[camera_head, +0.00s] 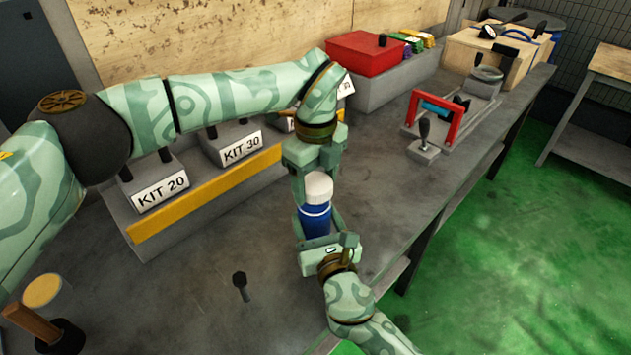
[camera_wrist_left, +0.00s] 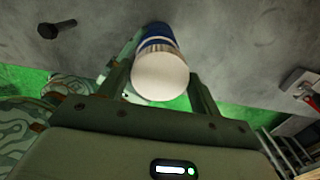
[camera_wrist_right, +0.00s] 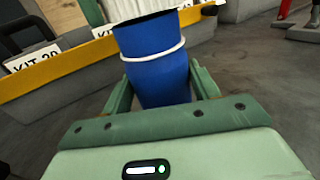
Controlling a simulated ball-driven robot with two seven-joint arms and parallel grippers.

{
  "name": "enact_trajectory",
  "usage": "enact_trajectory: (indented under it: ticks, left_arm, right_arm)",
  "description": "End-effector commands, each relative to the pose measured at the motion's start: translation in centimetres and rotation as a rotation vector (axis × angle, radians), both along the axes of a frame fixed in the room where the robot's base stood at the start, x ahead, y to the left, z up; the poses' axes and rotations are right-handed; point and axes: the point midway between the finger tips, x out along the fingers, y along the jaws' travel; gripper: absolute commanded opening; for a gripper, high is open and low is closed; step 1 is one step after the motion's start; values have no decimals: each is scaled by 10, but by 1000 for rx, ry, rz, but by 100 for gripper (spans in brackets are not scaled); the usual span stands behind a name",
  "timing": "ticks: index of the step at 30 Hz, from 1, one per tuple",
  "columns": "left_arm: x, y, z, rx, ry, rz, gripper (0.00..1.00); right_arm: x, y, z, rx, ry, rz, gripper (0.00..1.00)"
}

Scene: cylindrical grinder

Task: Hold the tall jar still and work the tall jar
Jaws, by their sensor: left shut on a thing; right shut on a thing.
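The tall jar (camera_head: 315,222) has a blue body with a pale ring and a white lid (camera_head: 318,186). It stands roughly upright above the near part of the bench. My left gripper (camera_head: 313,180) comes from above and is shut on the white lid; the lid (camera_wrist_left: 160,75) faces the left wrist camera. My right gripper (camera_head: 318,236) comes from the near side and is shut on the blue body (camera_wrist_right: 158,78). A dark line shows between body and lid in the right wrist view. The jar's base is hidden by my right gripper.
A dark bolt (camera_head: 240,284) is on the bench at near left. The bench right of the jar is clear.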

Motion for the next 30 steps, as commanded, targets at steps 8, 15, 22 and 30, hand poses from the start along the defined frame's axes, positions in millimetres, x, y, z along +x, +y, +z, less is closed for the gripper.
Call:
enact_trajectory:
  ticks: [8, 15, 22, 30]
  left_arm:
    - [0, 0, 2, 1, 1, 1, 37]
    - [0, 0, 32, 1, -1, 1, 37]
    - [0, 0, 39, 1, 4, 1, 37]
    - [0, 0, 39, 1, 2, 1, 37]
  right_arm:
    - [1, -1, 0, -1, 1, -3, 0]
    - [1, -2, -1, -1, 1, -4, 0]
    - [1, -2, 0, -1, 1, -4, 0]
    - [1, -2, 0, -1, 0, -4, 85]
